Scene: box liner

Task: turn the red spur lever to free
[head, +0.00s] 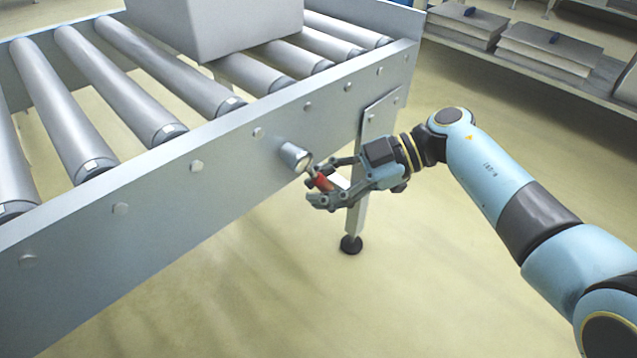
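The red spur lever (322,182) sticks out from a grey metal pivot (294,156) on the side rail of the roller conveyor. Its red grip points down and to the right. My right gripper (316,183) is at the lever, with one finger above the red grip and the other below it. The fingers stand apart around the grip, and I cannot tell for sure whether they touch it. My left gripper is not in view.
The conveyor's side rail (225,165) runs from lower left to upper right. A grey box (215,25) sits on the rollers. A conveyor leg (357,205) stands behind my gripper. A shelf with flat stacks (545,48) is at upper right. The floor in front is clear.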

